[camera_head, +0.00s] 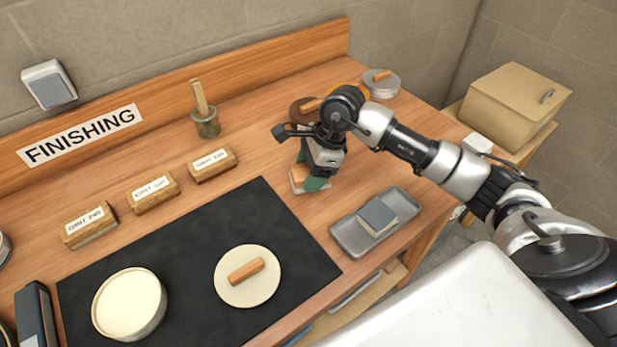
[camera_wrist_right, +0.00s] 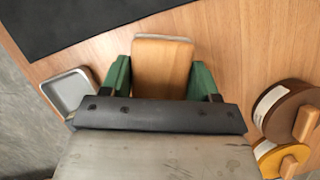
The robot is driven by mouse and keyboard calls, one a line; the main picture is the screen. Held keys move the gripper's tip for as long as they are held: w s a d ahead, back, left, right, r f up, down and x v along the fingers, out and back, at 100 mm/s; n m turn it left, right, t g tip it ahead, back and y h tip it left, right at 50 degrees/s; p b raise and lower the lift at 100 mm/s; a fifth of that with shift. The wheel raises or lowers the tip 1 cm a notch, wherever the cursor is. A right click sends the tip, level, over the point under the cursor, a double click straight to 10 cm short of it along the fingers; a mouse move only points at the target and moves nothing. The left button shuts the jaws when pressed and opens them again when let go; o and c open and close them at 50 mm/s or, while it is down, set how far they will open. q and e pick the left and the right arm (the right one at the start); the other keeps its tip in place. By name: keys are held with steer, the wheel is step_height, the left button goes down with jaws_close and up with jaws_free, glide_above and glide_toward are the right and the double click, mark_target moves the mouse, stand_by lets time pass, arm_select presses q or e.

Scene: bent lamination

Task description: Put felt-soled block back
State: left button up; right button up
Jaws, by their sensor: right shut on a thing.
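My right gripper (camera_head: 312,178) is shut on a wooden block (camera_head: 296,180) with a pale layer along its edge, which looks like the felt-soled block. In the right wrist view the block (camera_wrist_right: 160,68) sits between the green fingers of the gripper (camera_wrist_right: 162,80), its pale edge at the far end. It is at or just above the bench, right of the black mat; whether it touches the wood I cannot tell. The gripper hides part of it. My left gripper is not in view.
A grey tray (camera_head: 345,238) holding a grey-blue block (camera_head: 378,216) lies in front. Several grit-labelled blocks (camera_head: 153,193) stand left of the gripper. The black mat (camera_head: 200,265) carries a pale round tin (camera_head: 130,304) and a handled disc (camera_head: 262,285). Round handled containers (camera_head: 381,84) stand behind.

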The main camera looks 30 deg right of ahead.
mark_target(308, 194)
steer(key=shift+w+f, duration=0.25)
steer(key=shift+f, duration=0.1)
step_height(308, 194, down, 3)
steer(key=shift+f+p, duration=0.1)
steer(key=shift+p, duration=0.6)
steer(key=shift+f, duration=0.35)
steer(key=o, duration=0.8)
steer(key=shift+o, duration=0.2)
